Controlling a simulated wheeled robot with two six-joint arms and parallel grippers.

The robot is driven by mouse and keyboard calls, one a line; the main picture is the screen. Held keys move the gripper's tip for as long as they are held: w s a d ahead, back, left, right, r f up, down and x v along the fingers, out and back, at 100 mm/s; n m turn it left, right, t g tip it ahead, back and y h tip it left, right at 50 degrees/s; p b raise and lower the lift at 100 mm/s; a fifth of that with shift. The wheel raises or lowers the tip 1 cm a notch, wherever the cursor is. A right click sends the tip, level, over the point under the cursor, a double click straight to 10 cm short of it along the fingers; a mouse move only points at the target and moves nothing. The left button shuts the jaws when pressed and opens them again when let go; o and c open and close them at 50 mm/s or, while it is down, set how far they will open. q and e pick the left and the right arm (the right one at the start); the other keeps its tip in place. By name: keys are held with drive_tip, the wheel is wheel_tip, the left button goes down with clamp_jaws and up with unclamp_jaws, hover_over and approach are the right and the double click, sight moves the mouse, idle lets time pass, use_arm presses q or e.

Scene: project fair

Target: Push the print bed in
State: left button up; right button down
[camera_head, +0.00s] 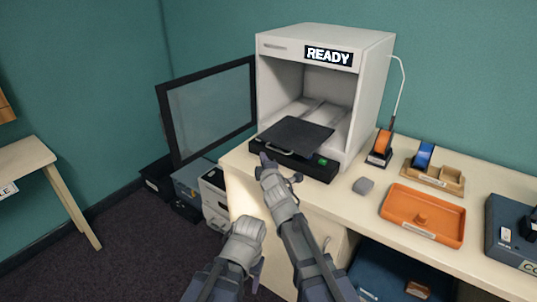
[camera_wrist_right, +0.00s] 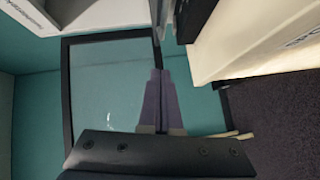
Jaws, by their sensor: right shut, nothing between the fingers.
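The white 3D printer (camera_head: 376,75) stands on the desk with a READY display. Its dark print bed (camera_head: 296,134) sticks out of the front opening, over a black base (camera_head: 318,170) with a small green light. A light handle (camera_head: 277,147) shows at the bed's front edge. My right gripper (camera_head: 265,158) is at the base's front left, close to the handle. I cannot tell whether it touches. Its fingers are shut and empty, and they show together in the right wrist view (camera_wrist_right: 158,90).
The printer's glass door (camera_head: 208,110) stands open to the left. Right of the printer are a grey block (camera_head: 363,186), an orange spool (camera_head: 382,143), a wooden holder (camera_head: 436,176) with a blue spool, and an orange tray (camera_head: 423,213). Boxes (camera_head: 213,199) stand below the door.

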use_arm(q)
drive_tip(key=shift+f+b, duration=0.5)
drive_tip(key=shift+f, duration=0.1)
use_arm(e)
drive_tip(key=w+d+f, duration=0.1)
drive_tip(key=w, duration=0.4)
drive_tip(key=shift+w+d+f, duration=0.15)
drive_tip(key=shift+w+d, duration=0.25)
